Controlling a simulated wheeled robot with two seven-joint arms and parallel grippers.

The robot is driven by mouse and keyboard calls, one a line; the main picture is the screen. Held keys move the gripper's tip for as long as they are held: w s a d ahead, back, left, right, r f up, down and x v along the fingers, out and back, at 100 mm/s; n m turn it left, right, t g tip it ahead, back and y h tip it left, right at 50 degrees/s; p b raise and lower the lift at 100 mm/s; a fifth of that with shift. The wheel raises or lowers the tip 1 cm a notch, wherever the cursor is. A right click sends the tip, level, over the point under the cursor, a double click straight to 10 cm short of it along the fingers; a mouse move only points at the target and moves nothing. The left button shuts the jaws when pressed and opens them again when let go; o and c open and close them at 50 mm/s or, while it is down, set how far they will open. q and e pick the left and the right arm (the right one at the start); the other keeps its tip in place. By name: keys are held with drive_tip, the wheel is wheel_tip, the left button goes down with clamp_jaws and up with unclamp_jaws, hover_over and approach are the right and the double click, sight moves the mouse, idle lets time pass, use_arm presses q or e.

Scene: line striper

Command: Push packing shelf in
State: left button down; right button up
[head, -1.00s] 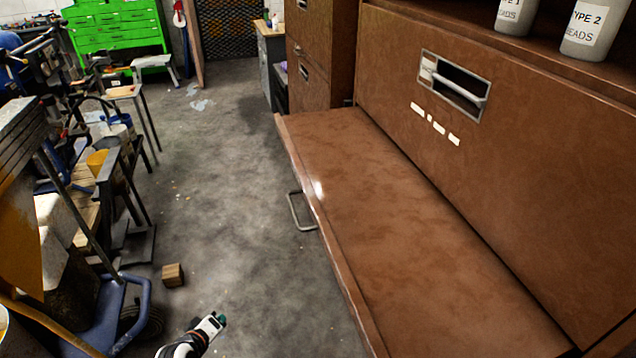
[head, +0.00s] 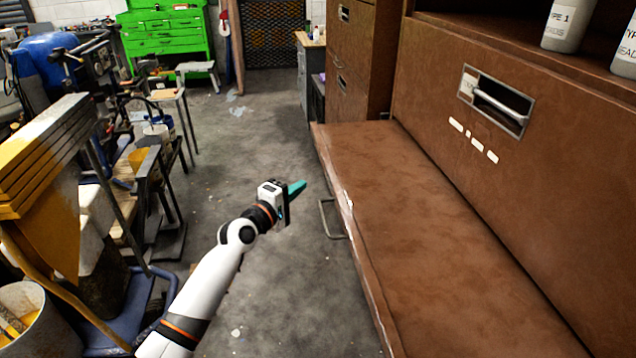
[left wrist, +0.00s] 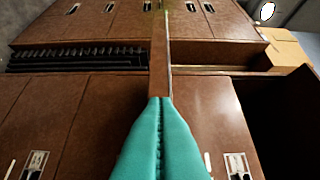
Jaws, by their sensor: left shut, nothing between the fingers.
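The packing shelf (head: 420,210) is a brown slab that sticks out from the front of a brown cabinet (head: 440,95). A metal loop handle (head: 327,219) hangs on its front edge. My left gripper (head: 298,188) is shut and empty, with teal fingers, just left of the shelf's front edge near the handle; a small gap shows between them. In the left wrist view the shut fingers (left wrist: 161,130) point at brown cabinet surfaces, with a narrow brown edge ahead of the tips. My right gripper is not in view.
A recessed handle (head: 497,101) is set in the cabinet front above the shelf. White bottles (head: 568,22) stand on top. A green tool chest (head: 165,45) is at the back. A cluttered bench and a blue cart (head: 115,320) line the left. Grey floor lies clear between.

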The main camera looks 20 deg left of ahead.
use_arm(q)
drive_tip(key=w+d, duration=0.1)
drive_tip(key=w+d+p, duration=0.1)
drive_tip(key=w, duration=0.1)
drive_tip(key=shift+w+d, duration=0.15)
drive_tip(key=shift+d, duration=0.15)
drive_tip(key=shift+w+d, duration=0.2)
drive_tip(key=shift+d, duration=0.3)
drive_tip(key=shift+w, duration=0.1)
